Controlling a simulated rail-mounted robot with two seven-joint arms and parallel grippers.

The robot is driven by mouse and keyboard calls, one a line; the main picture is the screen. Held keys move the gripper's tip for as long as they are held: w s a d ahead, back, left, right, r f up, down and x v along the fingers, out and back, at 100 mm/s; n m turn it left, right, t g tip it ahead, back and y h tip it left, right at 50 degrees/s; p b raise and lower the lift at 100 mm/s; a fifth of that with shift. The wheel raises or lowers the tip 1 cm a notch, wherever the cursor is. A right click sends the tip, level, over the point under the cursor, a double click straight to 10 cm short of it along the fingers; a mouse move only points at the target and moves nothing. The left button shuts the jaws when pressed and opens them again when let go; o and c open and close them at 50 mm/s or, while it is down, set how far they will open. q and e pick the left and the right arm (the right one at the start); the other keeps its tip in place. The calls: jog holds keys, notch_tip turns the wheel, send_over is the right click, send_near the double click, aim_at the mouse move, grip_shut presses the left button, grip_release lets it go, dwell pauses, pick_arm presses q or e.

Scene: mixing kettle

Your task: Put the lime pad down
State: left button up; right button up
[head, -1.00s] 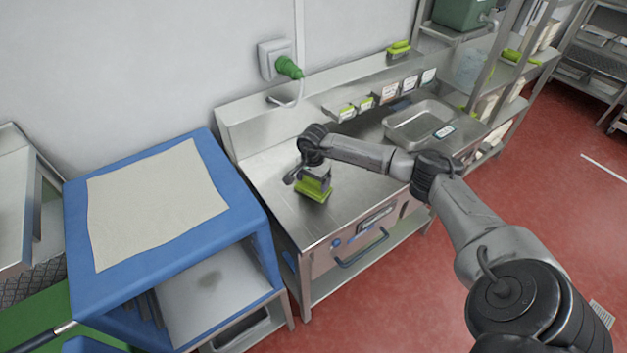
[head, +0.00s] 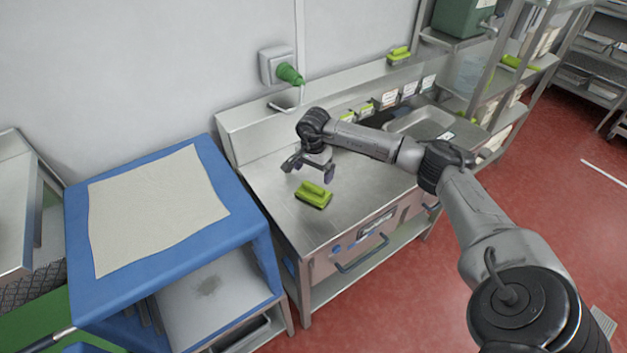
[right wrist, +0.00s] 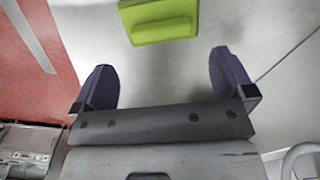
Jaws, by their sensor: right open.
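The lime pad (head: 314,195) lies on the steel counter (head: 280,205), near its front left part. It has a raised lime grip on top and a dark underside. My right gripper (head: 308,172) is open and empty above and just behind the pad, apart from it. In the right wrist view the lime pad (right wrist: 160,22) shows at the top edge, beyond the two spread purple fingers (right wrist: 165,80), with part of it cut off by the frame. My left gripper is not in view.
A blue cart (head: 225,205) with a beige cloth (head: 155,208) stands left of the counter. A steel tray (head: 410,122) sits at the counter's right. Another lime pad (head: 398,55) is on the back ledge. A green plug (head: 289,74) is on the wall. Counter around the pad is clear.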

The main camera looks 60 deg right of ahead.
aim_at(314, 185)
notch_tip(314, 185, up, 5)
jog(key=shift+f, duration=0.1)
dwell(0.7)
